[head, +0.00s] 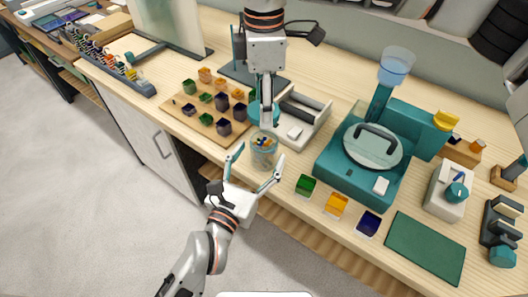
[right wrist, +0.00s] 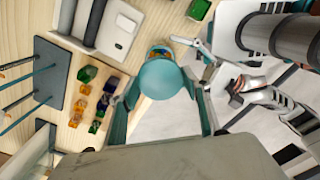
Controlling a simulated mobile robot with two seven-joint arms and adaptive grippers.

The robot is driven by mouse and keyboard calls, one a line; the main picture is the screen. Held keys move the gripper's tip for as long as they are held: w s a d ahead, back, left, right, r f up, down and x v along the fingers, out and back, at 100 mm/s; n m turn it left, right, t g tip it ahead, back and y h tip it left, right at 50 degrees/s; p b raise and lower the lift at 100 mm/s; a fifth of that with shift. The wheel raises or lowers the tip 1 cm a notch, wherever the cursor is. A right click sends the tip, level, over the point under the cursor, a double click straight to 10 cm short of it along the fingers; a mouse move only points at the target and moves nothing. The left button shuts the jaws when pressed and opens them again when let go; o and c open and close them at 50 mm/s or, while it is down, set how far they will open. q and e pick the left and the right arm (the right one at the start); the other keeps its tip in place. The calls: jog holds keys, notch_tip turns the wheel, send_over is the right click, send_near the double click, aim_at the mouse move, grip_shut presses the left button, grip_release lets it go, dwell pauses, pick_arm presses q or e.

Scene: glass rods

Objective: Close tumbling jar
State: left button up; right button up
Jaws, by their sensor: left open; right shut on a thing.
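The tumbling jar (head: 263,157) is a clear cup with small coloured pieces inside. It stands upright at the table's front edge. A teal round lid (right wrist: 162,79) is between my right gripper's fingers (right wrist: 163,108); in the head view it shows behind and above the jar (head: 255,111). My right gripper (head: 266,118) reaches down from the top, shut on the lid, apart from the jar's rim. My left gripper (head: 260,153) is open, with one finger on each side of the jar. In the right wrist view the lid hides most of the jar.
A wooden board (head: 205,119) with several small coloured bins lies left of the jar. A grey tray (head: 309,122) is behind right. Green (head: 306,185), orange (head: 336,204) and blue (head: 369,222) bins line the front edge. A teal machine (head: 347,168) stands at right.

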pick_arm(q)
jog(key=shift+x, duration=1.6)
jog(key=c, duration=1.7)
pick_arm(e)
send_over(264, 130)
jog(key=s, duration=0.3)
jog(key=shift+w+f, duration=0.1)
jog(key=shift+f, duration=2.4)
jog(key=shift+f, duration=0.9)
jog(key=shift+f, duration=0.6)
